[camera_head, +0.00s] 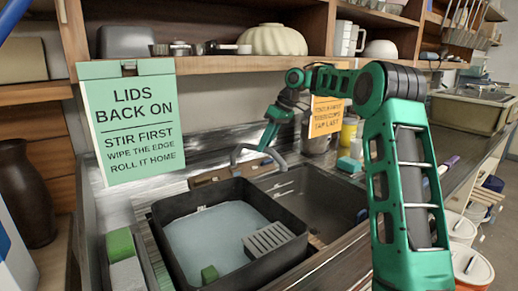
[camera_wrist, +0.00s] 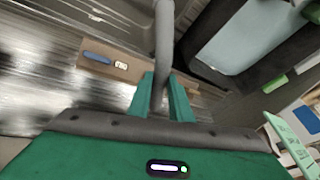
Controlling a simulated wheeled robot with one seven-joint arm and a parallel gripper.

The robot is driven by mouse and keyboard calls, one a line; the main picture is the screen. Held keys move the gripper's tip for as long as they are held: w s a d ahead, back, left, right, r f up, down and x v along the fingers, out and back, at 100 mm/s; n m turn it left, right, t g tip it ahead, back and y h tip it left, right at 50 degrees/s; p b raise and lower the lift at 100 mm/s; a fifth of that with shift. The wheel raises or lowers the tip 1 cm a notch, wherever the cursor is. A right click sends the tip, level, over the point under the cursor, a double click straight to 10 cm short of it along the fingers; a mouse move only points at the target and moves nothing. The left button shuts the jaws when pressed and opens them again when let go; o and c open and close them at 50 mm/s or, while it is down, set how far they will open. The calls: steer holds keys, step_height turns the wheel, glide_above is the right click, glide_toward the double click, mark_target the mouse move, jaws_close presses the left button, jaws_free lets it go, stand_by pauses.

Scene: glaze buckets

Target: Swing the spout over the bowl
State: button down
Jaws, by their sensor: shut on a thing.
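The grey curved spout (camera_head: 239,153) stands at the back of the sink, behind the black tub. My gripper (camera_head: 267,142) reaches down to it from the right. In the wrist view, my gripper's two green fingers (camera_wrist: 164,98) are shut on the spout (camera_wrist: 164,40), which runs up between them. The sink's grey bowl (camera_head: 318,195) is open and looks empty, right of the tub. The black tub (camera_head: 168,212) holds pale bluish liquid and sits left of that bowl; it also shows in the wrist view (camera_wrist: 215,85). I cannot tell exactly where the spout's mouth points.
A green sign (camera_head: 131,120) hangs at the left from the wooden shelf (camera_head: 225,65). A grey slatted piece (camera_head: 268,238) lies at the tub's right edge. A yellow-orange note (camera_head: 328,115), a yellow bottle (camera_head: 348,131) and a teal block (camera_head: 349,164) are behind the sink bowl.

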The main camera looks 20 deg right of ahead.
steer(key=shift+w+d, duration=0.2)
steer(key=shift+d, duration=0.1)
steer(key=c, duration=1.6)
jaws_free()
steer(key=v, duration=1)
steer(key=shift+w+d+r, duration=0.1)
steer(key=shift+d+r, duration=0.1)
steer(key=shift+r, duration=0.15)
